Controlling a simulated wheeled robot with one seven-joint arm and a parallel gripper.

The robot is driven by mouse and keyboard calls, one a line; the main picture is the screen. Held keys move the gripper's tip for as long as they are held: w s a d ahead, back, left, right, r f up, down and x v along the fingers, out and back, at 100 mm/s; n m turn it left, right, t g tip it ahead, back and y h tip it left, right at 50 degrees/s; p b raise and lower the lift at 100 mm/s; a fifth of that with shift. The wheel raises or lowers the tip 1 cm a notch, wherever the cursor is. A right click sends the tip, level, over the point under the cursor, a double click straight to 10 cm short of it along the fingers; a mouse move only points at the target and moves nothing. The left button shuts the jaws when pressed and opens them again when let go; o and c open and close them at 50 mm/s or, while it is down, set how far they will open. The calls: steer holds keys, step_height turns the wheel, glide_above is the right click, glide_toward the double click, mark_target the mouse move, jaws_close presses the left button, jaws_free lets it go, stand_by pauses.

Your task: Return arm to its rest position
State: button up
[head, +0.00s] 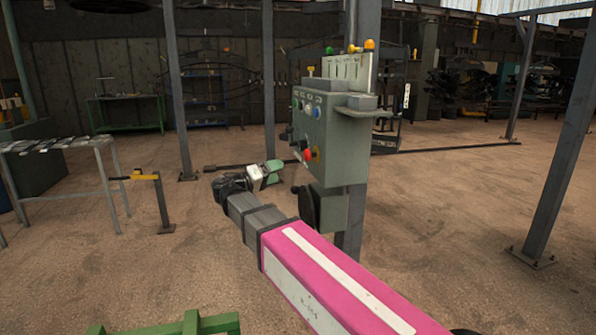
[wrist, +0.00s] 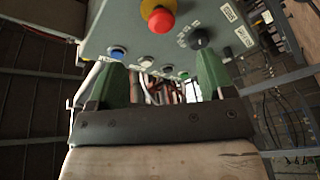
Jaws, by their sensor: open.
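My gripper (head: 273,172) is at the end of my pink and grey arm, just left of the lower part of a grey-green control box in the head view. In the wrist view its two green fingers (wrist: 162,85) stand wide apart with nothing held between them. The control box (head: 335,135) is mounted on a steel post and carries several buttons and knobs. Its panel (wrist: 120,20) fills the upper part of the wrist view, with a red button on a yellow base close beyond the fingers. I cannot tell whether the fingers touch the box.
A grey steel post (head: 354,215) stands behind the box. A metal table (head: 100,141) and a short post with a yellow top (head: 163,200) stand at the left. A green frame (head: 175,327) is at the bottom edge. The floor between (head: 480,220) is open at right.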

steer(key=s+d+f+n+g+y, duration=0.15)
steer(key=d+f+g+y, duration=0.45)
steer(key=d+f, duration=1.4)
steer(key=s+d+f+g+y, duration=0.2)
steer(key=s+f+y, duration=0.3)
steer(key=f, duration=0.5)
steer(key=s+d+f+g+y, duration=0.2)
steer(key=s+d+f+y, duration=0.3)
steer(key=f, duration=0.4)
steer(key=shift+s+f+g, duration=0.3)
steer(key=shift+s+f, duration=0.05)
steer(key=shift+s, duration=0.15)
